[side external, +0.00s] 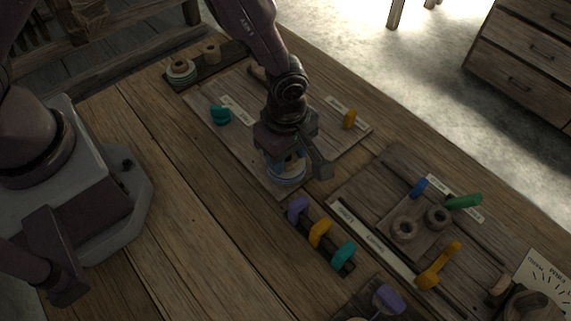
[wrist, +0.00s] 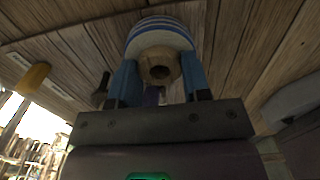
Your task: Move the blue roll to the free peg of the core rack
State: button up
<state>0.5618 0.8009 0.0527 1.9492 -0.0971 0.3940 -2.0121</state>
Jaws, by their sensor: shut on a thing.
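The blue roll (side external: 286,178) has blue and white bands. In the wrist view the roll (wrist: 160,38) shows a pale wooden core with a hole, held between my two blue fingers. My gripper (side external: 285,162), also in the wrist view (wrist: 160,80), is shut on it over the near corner of a wooden board (side external: 225,113). I cannot tell whether the roll touches the board. A dark rack (side external: 208,72) at the back left, seemingly the core rack, holds a green-and-white roll (side external: 181,70) and a bare wooden core (side external: 211,53). My arm partly hides the rack's right end; no free peg is clear.
A strip with purple (side external: 298,208), orange (side external: 319,233) and teal (side external: 344,256) pieces lies close by. A right-hand board (side external: 375,206) holds two dark rings. The left table front is clear.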

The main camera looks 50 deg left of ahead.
jog(key=shift+r, duration=2.35)
jog(key=shift+r, duration=0.2)
notch_tip(320, 180, up, 7)
jog(key=w+a+n, duration=0.3)
jog(key=w+a, duration=1)
jog(key=a, duration=0.1)
jog(key=w+a+n, duration=0.2)
jog(key=a, duration=1)
jog(key=w+a+n, duration=0.1)
jog(key=w+a, duration=0.1)
jog(key=a, duration=1)
jog(key=shift+d+f, duration=0.15)
jog(key=shift+f, duration=5.7)
